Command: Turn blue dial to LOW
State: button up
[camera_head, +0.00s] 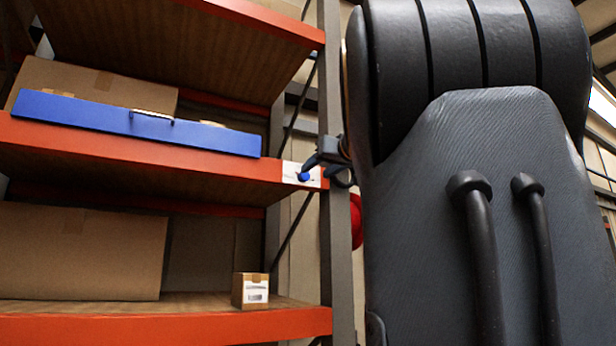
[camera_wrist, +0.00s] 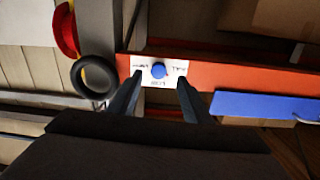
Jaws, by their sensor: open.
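The blue dial (camera_head: 303,177) sits on a white label plate (camera_head: 290,172) at the right end of the orange middle shelf beam. In the wrist view the dial (camera_wrist: 158,71) shows as a small round blue knob, with dark lettering around it on the plate (camera_wrist: 146,80). The lettering is too small to read surely, and I cannot tell where the dial points. My gripper (camera_wrist: 160,82) is open, its dark fingers on either side of the dial, apart from it as far as I can see. In the head view my gripper (camera_head: 318,168) is close to the plate, small and partly hidden.
A blue panel with a handle (camera_head: 200,135) lies along the middle shelf front, left of the dial. A small box (camera_head: 250,290) stands on the lower shelf. A grey upright (camera_head: 336,230) and a red round thing (camera_head: 356,221) are close by. The wrist view shows a black ring (camera_wrist: 93,76).

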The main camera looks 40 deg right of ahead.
aim_at(307, 174)
jog(key=p+x, duration=0.1)
jog(key=x, duration=0.1)
jog(key=p+x, duration=0.1)
jog(key=x, duration=0.2)
jog(key=p+x, duration=0.1)
jog(key=x, duration=0.1)
jog(key=shift+w+d+r, duration=0.15)
jog(key=shift+w+r, duration=0.1)
jog(key=shift+r, duration=0.15)
jog(key=c, duration=1.1)
jog(key=shift+o, duration=0.2)
jog(key=shift+m, duration=0.3)
jog(key=m, duration=0.4)
jog(key=shift+m+b, duration=0.35)
jog(key=shift+m, duration=0.05)
jog(key=m, duration=0.6)
jog(key=shift+r+p, duration=0.1)
jog(key=shift+p, duration=0.3)
